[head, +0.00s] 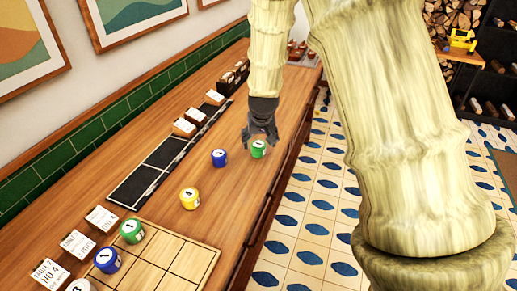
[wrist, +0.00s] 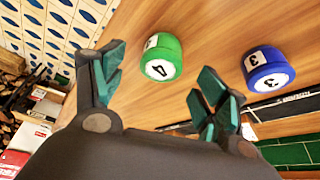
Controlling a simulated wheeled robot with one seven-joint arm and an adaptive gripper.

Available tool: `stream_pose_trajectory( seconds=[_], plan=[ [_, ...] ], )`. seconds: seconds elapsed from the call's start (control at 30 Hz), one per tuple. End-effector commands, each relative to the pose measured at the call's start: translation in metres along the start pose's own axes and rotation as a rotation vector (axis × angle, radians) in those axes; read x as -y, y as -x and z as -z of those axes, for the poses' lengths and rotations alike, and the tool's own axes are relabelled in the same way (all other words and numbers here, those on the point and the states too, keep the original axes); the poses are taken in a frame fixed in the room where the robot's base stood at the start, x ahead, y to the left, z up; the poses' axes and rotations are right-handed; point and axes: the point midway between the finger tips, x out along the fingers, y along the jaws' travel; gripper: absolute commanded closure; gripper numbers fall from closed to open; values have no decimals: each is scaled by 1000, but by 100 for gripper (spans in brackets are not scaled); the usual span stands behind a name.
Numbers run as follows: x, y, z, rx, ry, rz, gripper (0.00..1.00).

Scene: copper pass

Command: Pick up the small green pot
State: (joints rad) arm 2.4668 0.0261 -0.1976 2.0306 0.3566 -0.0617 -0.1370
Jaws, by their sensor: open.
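The small green pot (head: 258,149) stands on the wooden counter, with a white label on it. In the wrist view the green pot (wrist: 161,57) lies just beyond and between the fingers, its label reading 4. My gripper (head: 262,131) is open and empty, just above and behind the pot in the head view. In the wrist view the open gripper (wrist: 160,88) has its two green-padded fingers spread to either side of the pot. I cannot tell whether a finger touches it.
A blue pot (head: 219,158) stands close left of the small green pot, and a yellow pot (head: 190,198) is nearer. The counter's right edge is close.

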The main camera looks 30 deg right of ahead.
Motion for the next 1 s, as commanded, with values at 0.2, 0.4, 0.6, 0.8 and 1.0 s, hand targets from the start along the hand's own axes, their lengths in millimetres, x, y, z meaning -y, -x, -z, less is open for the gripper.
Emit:
stream_pose_trajectory(
  seconds=[0.2, 0.4, 0.6, 0.8, 1.0],
  plan=[
    [0, -14, 0, 2, -1, 0, 27],
    [-1, -34, 0, 2, -2, -1, 27],
    [-1, -48, -1, 0, -2, -1, 27],
    [0, -51, -1, -1, -2, -1, 27],
    [-1, -51, -1, -1, -2, -1, 43]
  ],
)
